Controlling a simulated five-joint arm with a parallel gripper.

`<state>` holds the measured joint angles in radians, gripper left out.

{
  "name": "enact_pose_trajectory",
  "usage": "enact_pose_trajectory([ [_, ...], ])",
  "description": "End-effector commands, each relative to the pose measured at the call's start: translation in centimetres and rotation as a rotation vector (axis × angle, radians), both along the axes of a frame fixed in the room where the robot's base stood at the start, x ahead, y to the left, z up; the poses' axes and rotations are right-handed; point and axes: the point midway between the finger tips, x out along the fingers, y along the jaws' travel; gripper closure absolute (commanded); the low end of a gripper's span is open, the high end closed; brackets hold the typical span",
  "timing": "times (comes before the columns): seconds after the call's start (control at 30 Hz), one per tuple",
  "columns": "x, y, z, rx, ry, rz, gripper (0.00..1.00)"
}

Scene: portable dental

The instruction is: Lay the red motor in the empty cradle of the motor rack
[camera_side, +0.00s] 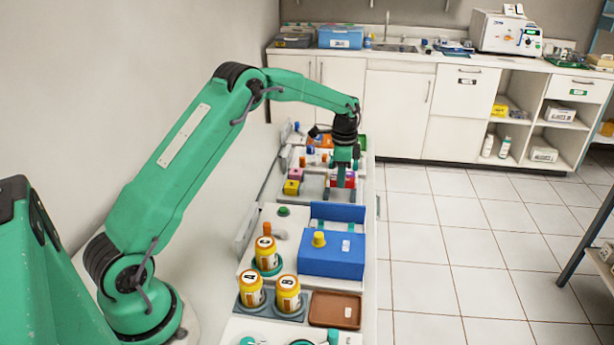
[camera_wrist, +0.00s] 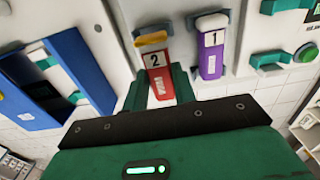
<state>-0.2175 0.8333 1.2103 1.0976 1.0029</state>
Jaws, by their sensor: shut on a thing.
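The red motor (camera_wrist: 158,79), marked 2 with an orange end, is between the green fingers of my gripper (camera_wrist: 156,88), which is shut on it. In the side view my gripper (camera_side: 341,182) points down over the far part of the bench, with red (camera_side: 350,182) showing beside its fingers. I cannot tell clearly which cradle is empty; my gripper hides the area below the red motor.
A blue box (camera_side: 332,262) with a yellow knob stands nearer the camera. Orange jars (camera_side: 288,292) and a brown tray (camera_side: 335,309) are at the front. Small yellow (camera_side: 291,187) and magenta blocks sit left of my gripper. Open floor lies right of the bench.

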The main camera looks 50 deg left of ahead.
Motion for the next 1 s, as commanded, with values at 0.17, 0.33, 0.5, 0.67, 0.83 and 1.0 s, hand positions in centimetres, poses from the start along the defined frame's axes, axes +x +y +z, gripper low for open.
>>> enact_pose_trajectory([
  [0.17,0.0,0.0,-1.2,-0.001,0.002,0.0,0.97],
  [0.33,0.0,0.0,-1.8,0.0,0.0,0.0,0.97],
  [0.5,0.0,0.0,-2.1,0.0,0.0,0.0,0.97],
  [0.67,0.0,0.0,-2.1,0.0,0.0,0.0,0.97],
  [0.83,0.0,0.0,-2.1,0.0,0.0,0.0,0.97],
  [1.0,0.0,0.0,-2.1,0.0,0.0,0.0,0.97],
])
